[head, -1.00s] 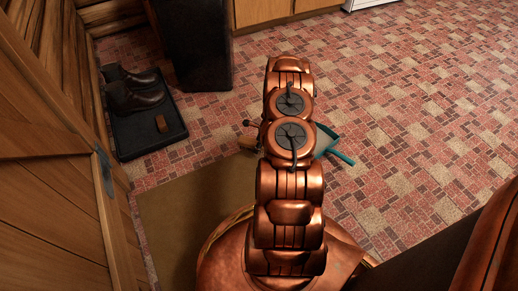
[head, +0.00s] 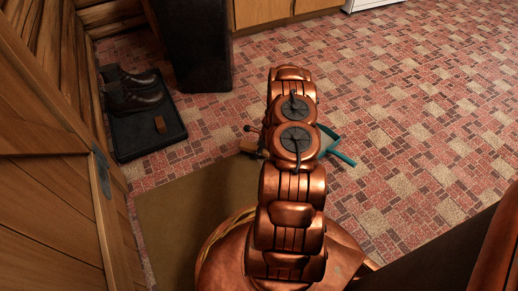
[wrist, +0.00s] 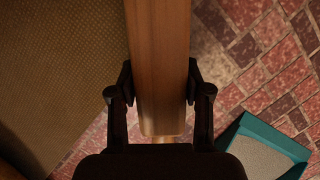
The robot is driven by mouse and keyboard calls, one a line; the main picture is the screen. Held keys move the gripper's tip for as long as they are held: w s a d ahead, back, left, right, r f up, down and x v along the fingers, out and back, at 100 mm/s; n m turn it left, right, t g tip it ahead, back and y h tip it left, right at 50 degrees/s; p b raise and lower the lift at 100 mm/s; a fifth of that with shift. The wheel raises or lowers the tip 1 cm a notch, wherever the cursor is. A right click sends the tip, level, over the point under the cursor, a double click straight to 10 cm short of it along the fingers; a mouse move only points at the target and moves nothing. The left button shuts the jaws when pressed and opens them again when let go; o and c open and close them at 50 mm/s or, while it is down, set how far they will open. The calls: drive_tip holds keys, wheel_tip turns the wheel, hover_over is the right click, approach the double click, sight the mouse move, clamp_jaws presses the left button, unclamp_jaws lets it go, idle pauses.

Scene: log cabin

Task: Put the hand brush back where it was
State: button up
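The hand brush shows in the wrist view as a long brown wooden piece (wrist: 160,70) running from the top edge down between the fingers. My gripper (wrist: 159,82) has one finger against each side of it and looks shut on it. The brush's far end is out of that view. A teal dustpan (head: 341,157) lies on the floor just right of the arm, and at the lower right of the wrist view (wrist: 275,148).
A brown mat (head: 175,215) lies at the lower left, beside a wooden door (head: 50,215). A dark upright object (head: 193,45) stands behind. The tiled floor to the right is clear.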

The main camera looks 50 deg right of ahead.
drive_tip(key=o, duration=0.4)
drive_tip(key=shift+c, duration=0.2)
drive_tip(key=shift+r, duration=0.1)
